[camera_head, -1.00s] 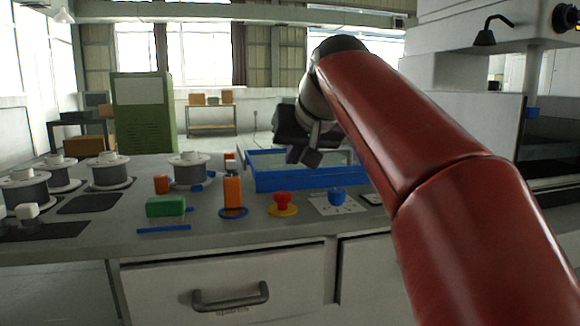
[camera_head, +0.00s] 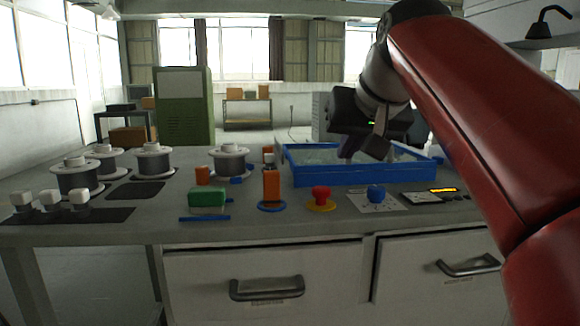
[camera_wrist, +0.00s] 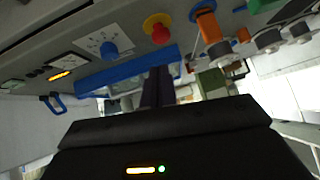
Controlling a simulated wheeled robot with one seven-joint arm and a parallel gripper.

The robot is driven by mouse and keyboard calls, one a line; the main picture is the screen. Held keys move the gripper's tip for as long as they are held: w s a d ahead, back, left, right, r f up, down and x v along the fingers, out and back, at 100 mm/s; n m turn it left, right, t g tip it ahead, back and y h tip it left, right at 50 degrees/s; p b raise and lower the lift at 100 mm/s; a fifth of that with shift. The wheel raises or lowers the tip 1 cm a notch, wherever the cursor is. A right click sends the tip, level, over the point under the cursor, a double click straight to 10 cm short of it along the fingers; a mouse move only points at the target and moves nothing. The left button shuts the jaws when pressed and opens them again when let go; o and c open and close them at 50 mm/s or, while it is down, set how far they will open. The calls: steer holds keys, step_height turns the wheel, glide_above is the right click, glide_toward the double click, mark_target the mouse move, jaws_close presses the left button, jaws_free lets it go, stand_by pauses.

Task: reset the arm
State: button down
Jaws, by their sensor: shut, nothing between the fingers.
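My gripper (camera_head: 364,148) is at the upper right of the head view, above the blue tray (camera_head: 330,176) on the bench. It is shut and holds nothing. In the wrist view its dark fingers (camera_wrist: 158,88) show close together at the middle, in front of the blue tray (camera_wrist: 110,78).
On the grey bench stand several wire spools (camera_head: 152,160), a green block (camera_head: 207,197), an orange block (camera_head: 271,184), a red button (camera_head: 321,194) and a blue knob (camera_head: 376,192). A small lit display (camera_head: 443,190) lies right. Drawers (camera_head: 262,268) are below.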

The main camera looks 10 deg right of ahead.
steer(key=s+f+g, duration=0.1)
steer(key=s+f, duration=0.5)
steer(key=f, duration=0.5)
steer(key=s+f+g, duration=0.1)
steer(key=s+f, duration=0.5)
steer(key=f, duration=0.5)
steer(key=s+f+g+h, duration=0.1)
steer(key=s+f, duration=0.5)
steer(key=f, duration=0.5)
steer(key=shift+s+a+f+n, duration=0.3)
steer(key=shift+s+a+f, duration=0.05)
steer(key=shift+a+f, duration=0.05)
